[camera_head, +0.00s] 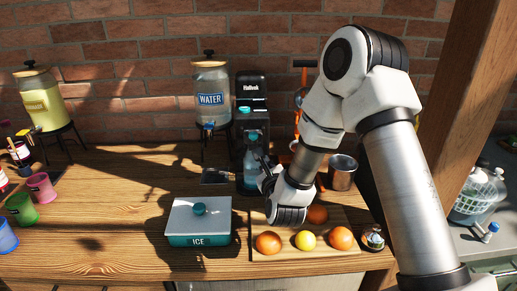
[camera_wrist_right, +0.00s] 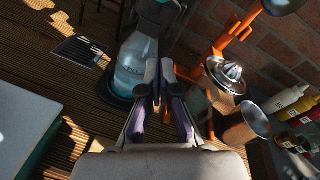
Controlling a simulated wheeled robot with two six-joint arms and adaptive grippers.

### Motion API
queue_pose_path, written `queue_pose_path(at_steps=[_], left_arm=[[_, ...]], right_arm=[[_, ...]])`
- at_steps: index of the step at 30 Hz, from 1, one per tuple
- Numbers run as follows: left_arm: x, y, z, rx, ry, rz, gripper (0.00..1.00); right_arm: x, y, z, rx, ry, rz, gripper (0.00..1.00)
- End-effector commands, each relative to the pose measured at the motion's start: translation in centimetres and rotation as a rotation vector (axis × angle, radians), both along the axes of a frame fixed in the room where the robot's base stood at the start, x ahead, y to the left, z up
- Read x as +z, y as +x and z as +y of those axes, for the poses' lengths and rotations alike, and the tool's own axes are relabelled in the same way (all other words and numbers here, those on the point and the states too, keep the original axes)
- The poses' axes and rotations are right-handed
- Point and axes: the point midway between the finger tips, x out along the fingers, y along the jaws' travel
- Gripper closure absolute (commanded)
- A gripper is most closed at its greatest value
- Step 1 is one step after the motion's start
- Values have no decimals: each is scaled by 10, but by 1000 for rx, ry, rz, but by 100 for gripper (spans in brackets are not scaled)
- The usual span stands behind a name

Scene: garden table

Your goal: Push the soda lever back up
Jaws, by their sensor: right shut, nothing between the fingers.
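The black soda machine (camera_head: 252,92) stands at the back of the table, with teal parts on its top and front. A clear bottle (camera_head: 250,168) with bluish liquid stands under its head; the bottle also shows in the right wrist view (camera_wrist_right: 132,68). I cannot make out the lever or its position clearly. My right gripper (camera_head: 263,163) is just right of the bottle, close in front of the machine. In the right wrist view its fingers (camera_wrist_right: 160,70) are together and empty, beside the bottle; I cannot tell whether they touch it. My left gripper is not in view.
An orange juicer (camera_wrist_right: 228,75) and a metal cup (camera_head: 342,172) stand to the right. A board (camera_head: 290,215) with fruit and an ice box (camera_head: 198,222) are in front. The water dispenser (camera_head: 212,85) stands left of the machine. The table's left middle is clear.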

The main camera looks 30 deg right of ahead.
Motion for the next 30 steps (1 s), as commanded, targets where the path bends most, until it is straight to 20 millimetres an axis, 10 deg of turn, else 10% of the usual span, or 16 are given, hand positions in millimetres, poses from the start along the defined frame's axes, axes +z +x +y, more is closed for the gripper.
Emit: queue_pose_path(at_steps=[30], left_arm=[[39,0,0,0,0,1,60]], right_arm=[[42,29,5,0,29,45,100]])
